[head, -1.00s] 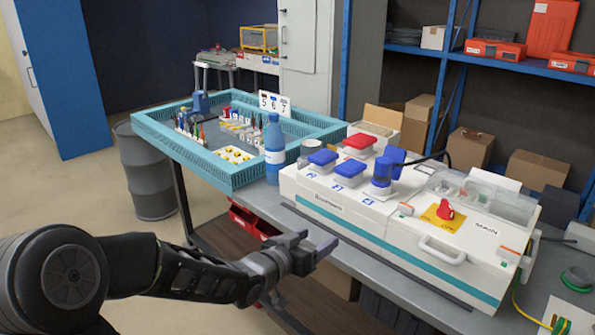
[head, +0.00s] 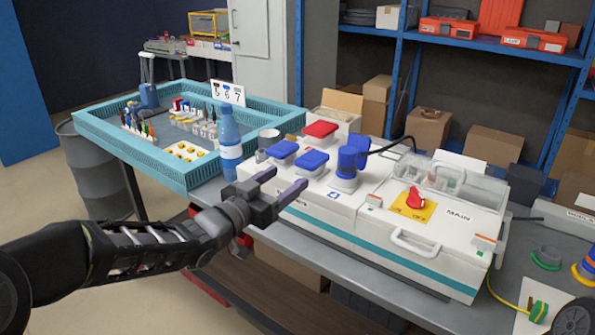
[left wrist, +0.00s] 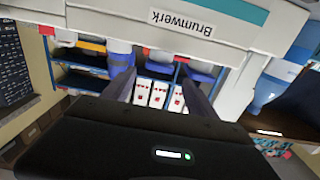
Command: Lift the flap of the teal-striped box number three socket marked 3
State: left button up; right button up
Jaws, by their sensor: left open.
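The white box with a teal stripe (head: 395,262) stands on the bench. It has a red flap (head: 321,129), two blue flaps, and a blue plug (head: 350,160) in the socket above the label 4. The blue flap beside the plug (head: 313,159), by its place the one of socket 3, is shut. Its own label is hidden behind my gripper. My left gripper (head: 288,179) is open and empty, in front of the box below the blue flaps. In the left wrist view the box's "Brumwerk" label (left wrist: 181,20) appears upside down above the open fingers.
A teal crate (head: 150,172) with small parts is further left. A red switch (head: 414,198) and clear cover (head: 450,180) are on the box's right part. A black cable (head: 392,146) runs from the plug.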

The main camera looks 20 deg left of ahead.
aim_at(311, 160)
pick_arm(q)
jog(key=x, duration=0.5)
jog(key=shift+w+d, duration=0.1)
jog(key=shift+w, duration=0.2)
jog(key=shift+c, duration=0.6)
grip_shut()
